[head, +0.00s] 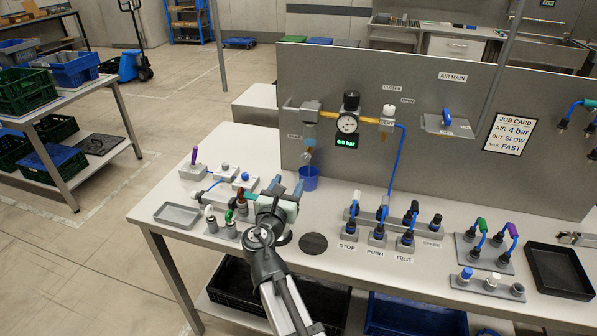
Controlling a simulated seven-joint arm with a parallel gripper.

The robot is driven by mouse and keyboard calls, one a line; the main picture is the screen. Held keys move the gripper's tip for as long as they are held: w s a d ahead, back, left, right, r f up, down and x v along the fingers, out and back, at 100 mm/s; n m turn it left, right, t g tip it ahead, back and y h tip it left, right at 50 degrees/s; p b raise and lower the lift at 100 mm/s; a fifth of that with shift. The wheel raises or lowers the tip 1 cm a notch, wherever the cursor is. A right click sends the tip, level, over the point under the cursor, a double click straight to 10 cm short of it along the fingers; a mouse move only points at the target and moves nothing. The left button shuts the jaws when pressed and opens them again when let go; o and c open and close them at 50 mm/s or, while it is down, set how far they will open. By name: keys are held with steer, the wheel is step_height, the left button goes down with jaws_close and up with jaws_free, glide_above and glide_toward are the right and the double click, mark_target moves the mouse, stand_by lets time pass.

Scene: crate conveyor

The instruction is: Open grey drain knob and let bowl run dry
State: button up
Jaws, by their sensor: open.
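The air filter's bowl (309,131) hangs at the left end of the regulator on the grey panel. A small grey drain knob (307,156) shows under it, too small to tell its turn position or how much liquid is in the bowl. A blue cup (309,178) stands on the bench below the knob. My gripper (277,186) is over the bench, left of and lower in the picture than the cup, apart from the knob. Its jaws are open, and I see nothing held in them. My arm hides part of the bench behind it.
The gauge (347,124) and its green display (346,141), reading about 6.0 bar, sit right of the bowl. Valve blocks (222,172) and a grey tray (177,215) lie at left. Labelled fittings (377,236) stand at right. A dark disc (313,244) lies near the front edge.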

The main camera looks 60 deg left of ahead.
mark_target(305, 158)
steer(key=w+a+m, duration=0.3)
steer(key=w+a, duration=0.1)
steer(key=w+a+m, duration=0.4)
steer(key=w, duration=0.1)
steer(key=shift+w+a, duration=0.15)
steer(key=shift+w, duration=0.1)
stand_by(0.8)
steer(key=shift+c, duration=0.2)
jaws_close()
stand_by(0.4)
